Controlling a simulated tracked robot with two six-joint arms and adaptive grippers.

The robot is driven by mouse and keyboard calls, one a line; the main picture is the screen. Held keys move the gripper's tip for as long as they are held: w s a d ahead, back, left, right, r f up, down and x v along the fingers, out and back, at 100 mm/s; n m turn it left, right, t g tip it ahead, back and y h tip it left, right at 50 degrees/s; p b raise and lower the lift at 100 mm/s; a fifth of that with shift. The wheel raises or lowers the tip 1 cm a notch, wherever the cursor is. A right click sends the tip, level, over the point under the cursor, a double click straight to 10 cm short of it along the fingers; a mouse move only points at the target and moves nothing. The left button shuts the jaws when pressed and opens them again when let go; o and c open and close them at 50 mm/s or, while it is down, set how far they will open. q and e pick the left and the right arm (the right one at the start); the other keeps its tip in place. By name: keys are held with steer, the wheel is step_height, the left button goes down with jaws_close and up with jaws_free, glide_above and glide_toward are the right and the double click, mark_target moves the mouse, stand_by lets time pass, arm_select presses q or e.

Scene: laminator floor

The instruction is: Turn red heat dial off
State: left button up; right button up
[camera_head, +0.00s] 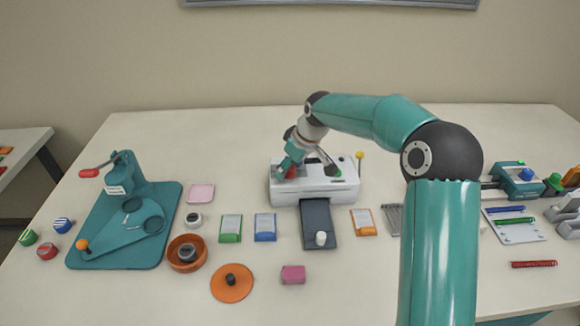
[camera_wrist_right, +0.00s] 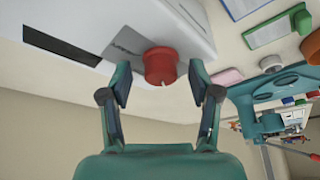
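The white laminator (camera_head: 342,190) stands at the back middle of the table. Its red heat dial (camera_head: 291,172) is at its left front, partly covered by my gripper. In the right wrist view the red dial (camera_wrist_right: 160,67) sticks out from the white casing (camera_wrist_right: 135,22), with a small pale mark near its lower edge. My right gripper (camera_head: 288,160) is at the dial. In the wrist view its two fingers (camera_wrist_right: 160,82) are apart, one on each side of the dial, with a visible gap on both sides. My left gripper is not in view.
A dark tray (camera_head: 317,222) extends from the laminator's front. A yellow-tipped lever (camera_head: 360,156) stands at its right. Green (camera_head: 230,228), blue (camera_head: 265,227) and orange (camera_head: 363,222) packets lie nearby. A teal press (camera_head: 130,220) stands at the left.

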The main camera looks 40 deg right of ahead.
steer(key=v, duration=1.1)
steer(key=shift+s+r, duration=0.2)
steer(key=shift+r, duration=0.2)
